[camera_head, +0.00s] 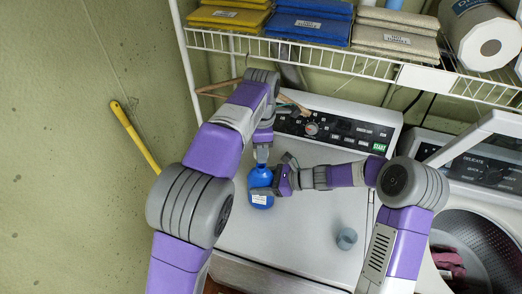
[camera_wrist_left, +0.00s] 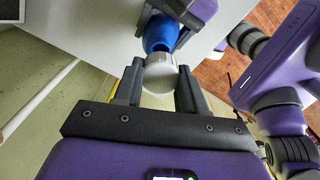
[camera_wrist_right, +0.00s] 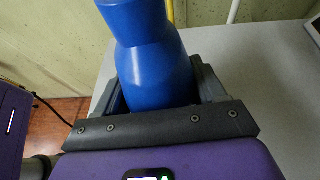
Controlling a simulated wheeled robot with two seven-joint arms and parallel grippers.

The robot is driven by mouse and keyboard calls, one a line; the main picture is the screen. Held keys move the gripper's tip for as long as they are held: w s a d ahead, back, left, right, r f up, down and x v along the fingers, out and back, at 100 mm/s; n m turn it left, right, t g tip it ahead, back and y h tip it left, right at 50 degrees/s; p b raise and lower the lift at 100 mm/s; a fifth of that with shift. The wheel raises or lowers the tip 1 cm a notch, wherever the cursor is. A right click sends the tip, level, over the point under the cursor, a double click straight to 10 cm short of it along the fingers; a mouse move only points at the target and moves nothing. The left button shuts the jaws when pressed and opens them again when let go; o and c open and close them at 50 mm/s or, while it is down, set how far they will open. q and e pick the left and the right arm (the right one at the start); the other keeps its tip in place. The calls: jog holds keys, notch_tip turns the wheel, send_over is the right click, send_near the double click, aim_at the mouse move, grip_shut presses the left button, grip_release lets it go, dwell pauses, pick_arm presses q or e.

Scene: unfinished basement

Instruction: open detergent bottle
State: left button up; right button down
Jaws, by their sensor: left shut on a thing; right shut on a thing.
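The blue detergent bottle (camera_head: 262,183) stands upright on the white appliance top in the head view. Its blue body fills the middle of the right wrist view (camera_wrist_right: 150,65). My right gripper (camera_head: 284,181) is shut on the bottle's body from the right side. My left gripper (camera_head: 262,150) comes down from above and is shut on the light grey cap (camera_wrist_left: 160,74), seen between its fingers in the left wrist view. The cap sits at the bottle's top, in line with it. Whether the cap is loose from the neck cannot be told.
A grey cup (camera_head: 346,239) stands on the appliance top (camera_head: 300,235) at the front right. A wire shelf (camera_head: 330,60) with folded cloths and a paper roll (camera_head: 482,32) hangs above. An open front-loading machine (camera_head: 478,235) is at the right.

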grip_release()
